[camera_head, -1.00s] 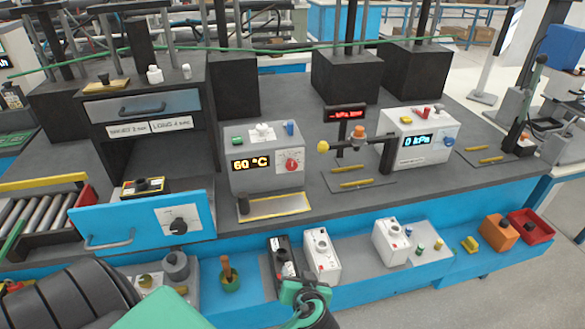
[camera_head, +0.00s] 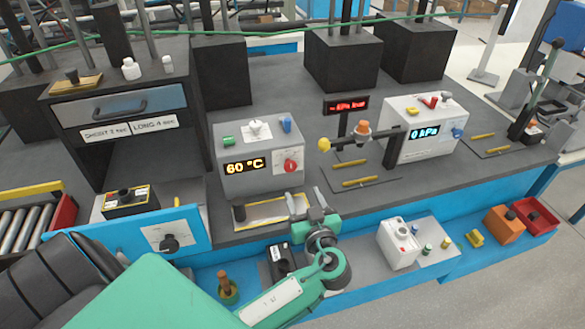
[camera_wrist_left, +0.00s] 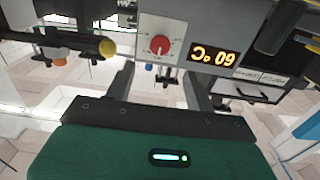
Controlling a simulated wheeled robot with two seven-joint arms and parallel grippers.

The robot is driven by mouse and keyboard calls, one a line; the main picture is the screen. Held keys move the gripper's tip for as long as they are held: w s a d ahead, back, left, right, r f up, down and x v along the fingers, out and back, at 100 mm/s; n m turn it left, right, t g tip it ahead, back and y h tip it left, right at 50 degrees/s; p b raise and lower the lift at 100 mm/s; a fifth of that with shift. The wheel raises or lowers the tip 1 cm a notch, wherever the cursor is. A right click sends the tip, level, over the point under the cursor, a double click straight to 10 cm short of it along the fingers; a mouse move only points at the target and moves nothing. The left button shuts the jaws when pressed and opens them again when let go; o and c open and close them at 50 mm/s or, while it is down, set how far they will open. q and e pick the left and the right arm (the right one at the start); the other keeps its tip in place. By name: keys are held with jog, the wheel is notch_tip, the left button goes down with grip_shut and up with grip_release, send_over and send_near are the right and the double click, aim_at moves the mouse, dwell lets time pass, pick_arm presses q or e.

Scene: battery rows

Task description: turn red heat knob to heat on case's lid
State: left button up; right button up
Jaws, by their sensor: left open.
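The red knob (camera_head: 291,167) sits on a white dial plate on the front of a grey case (camera_head: 230,182) with an orange "60 °C" display (camera_head: 245,166). It also shows in the left wrist view (camera_wrist_left: 160,44), upside down; its exact pointer setting is too small to read. My left gripper (camera_head: 309,201) is in front of and below the knob, apart from it. In the left wrist view its two fingers (camera_wrist_left: 160,80) stand apart, with nothing between them, and the knob lies just beyond their tips. My right gripper is not in view.
A tray with a yellow edge (camera_head: 272,223) lies before the case, partly behind my gripper. A blue panel with a black knob (camera_head: 169,243) is left. A stand with a yellow-ended bar (camera_head: 350,143) and a "0 kPa" unit (camera_head: 398,143) are right.

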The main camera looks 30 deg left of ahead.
aim_at(291, 169)
pick_arm(q)
jog(key=p+x, duration=0.2)
jog(key=x, duration=0.7)
jog(key=shift+a+p, duration=0.15)
jog(key=shift+p, duration=0.15)
jog(key=shift+w+a+f, duration=0.1)
jog(key=shift+w+a, duration=0.15)
jog(key=shift+a, duration=0.05)
jog(key=shift+c, duration=0.4)
jog(key=c, duration=0.9)
jog(key=shift+o, duration=0.2)
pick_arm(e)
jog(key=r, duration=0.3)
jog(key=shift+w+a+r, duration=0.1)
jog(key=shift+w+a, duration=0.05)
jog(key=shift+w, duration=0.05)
